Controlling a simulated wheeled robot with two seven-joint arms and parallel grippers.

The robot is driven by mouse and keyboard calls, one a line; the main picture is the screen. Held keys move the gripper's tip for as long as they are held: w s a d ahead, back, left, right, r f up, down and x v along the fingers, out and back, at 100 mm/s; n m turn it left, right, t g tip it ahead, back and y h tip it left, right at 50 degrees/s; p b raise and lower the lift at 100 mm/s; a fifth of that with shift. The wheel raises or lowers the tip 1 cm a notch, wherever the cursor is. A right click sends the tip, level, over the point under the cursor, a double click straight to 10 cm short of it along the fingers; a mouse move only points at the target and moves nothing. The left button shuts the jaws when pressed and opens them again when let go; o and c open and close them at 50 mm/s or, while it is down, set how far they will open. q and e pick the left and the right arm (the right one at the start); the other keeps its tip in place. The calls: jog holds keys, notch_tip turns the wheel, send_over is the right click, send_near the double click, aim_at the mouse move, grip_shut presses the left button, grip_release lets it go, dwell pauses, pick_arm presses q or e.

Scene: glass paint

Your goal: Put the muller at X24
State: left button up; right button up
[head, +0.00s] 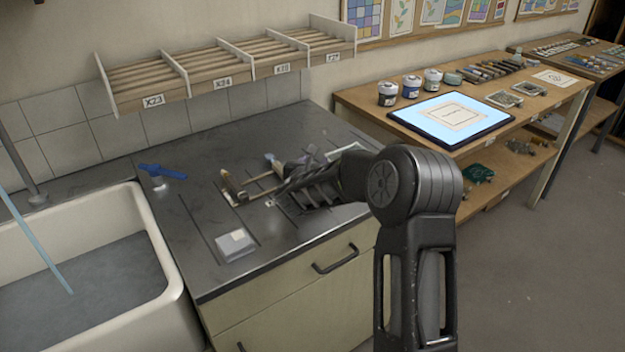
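The wall rack has several slatted bays; the label X24 (222,82) is on the second bay from the left, and that bay (215,63) looks empty. My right gripper (272,186) is low over the dark worktop, reaching in from the right, among small tools. Whether its fingers are open or shut is hidden by its own dark body. A small brownish upright tool (231,186) stands just left of it, with a pale stick beside it. I cannot tell for sure which piece is the muller. My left gripper is out of view.
A blue tool (160,172) and a pale translucent block (235,243) lie on the worktop (215,155). A white sink (150,250) is at the left. A wooden bench (360,99) with jars and a lit panel (450,118) is at the right.

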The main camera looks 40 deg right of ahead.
grip_shut()
dwell(0.3)
dwell(0.3)
notch_tip(320, 180, up, 10)
jog(key=shift+b, duration=0.35)
dwell(0.6)
